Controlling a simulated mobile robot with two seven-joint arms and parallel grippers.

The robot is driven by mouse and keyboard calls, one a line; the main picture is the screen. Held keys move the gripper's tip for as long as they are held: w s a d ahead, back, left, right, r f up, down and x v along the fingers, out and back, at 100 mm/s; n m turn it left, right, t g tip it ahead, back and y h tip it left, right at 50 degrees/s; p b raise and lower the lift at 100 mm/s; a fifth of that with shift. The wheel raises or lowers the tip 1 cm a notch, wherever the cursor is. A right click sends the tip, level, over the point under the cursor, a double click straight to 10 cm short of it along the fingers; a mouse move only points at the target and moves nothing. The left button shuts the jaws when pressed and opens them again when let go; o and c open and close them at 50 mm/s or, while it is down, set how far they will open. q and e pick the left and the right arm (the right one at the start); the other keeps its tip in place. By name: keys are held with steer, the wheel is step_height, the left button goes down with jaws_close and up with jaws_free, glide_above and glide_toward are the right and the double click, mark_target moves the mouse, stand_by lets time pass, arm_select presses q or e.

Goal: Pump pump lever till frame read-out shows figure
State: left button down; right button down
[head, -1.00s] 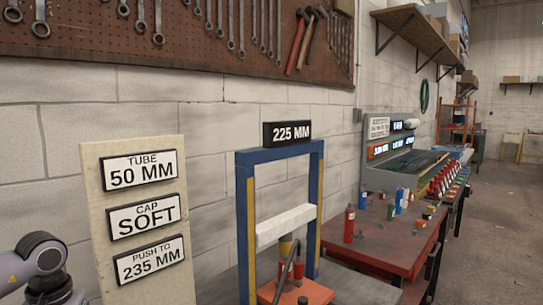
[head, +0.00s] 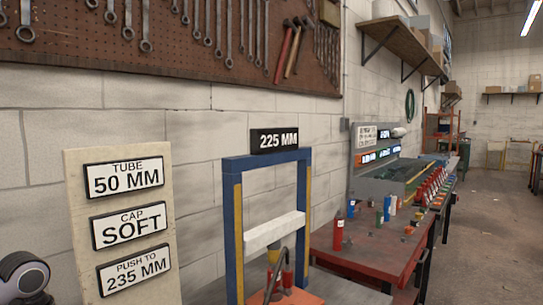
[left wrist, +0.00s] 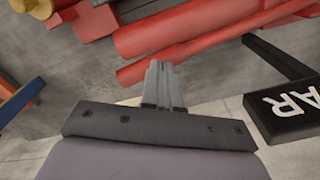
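The blue frame (head: 233,225) stands left of the red bench, with a white crossbar (head: 275,232) across it. Its black read-out (head: 274,140) shows 225 MM. A board (head: 74,190) beside it carries plates reading TUBE 50 MM, CAP SOFT and PUSH TO 235 MM. The dark curved pump lever (head: 274,274) rises from an orange base (head: 290,298) inside the frame, cut by the lower picture edge. In the left wrist view my left gripper (left wrist: 165,72) has its fingers together, nothing visible between them, in front of red tubes (left wrist: 185,30). My right gripper is not seen.
The red bench (head: 375,250) to the right holds small coloured bottles and parts. A grey console (head: 385,170) stands behind it. In the left wrist view a black plate lettered AR (left wrist: 290,108) lies close on the right. The floor at far right is clear.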

arm_select(q)
step_height(320, 180, down, 6)
steer(key=b, duration=0.3)
steer(key=shift+f+b, duration=0.2)
steer(key=shift+b, duration=0.2)
step_height(320, 180, up, 9)
steer(key=p, duration=0.6)
steer(key=shift+f+p, duration=0.1)
steer(key=shift+p, duration=0.2)
steer(key=shift+f, duration=0.1)
step_height(320, 180, down, 8)
steer(key=b, duration=0.6)
steer(key=shift+f, duration=0.2)
step_height(320, 180, up, 8)
steer(key=p, duration=0.6)
steer(key=shift+r, duration=0.25)
steer(key=shift+f, duration=0.1)
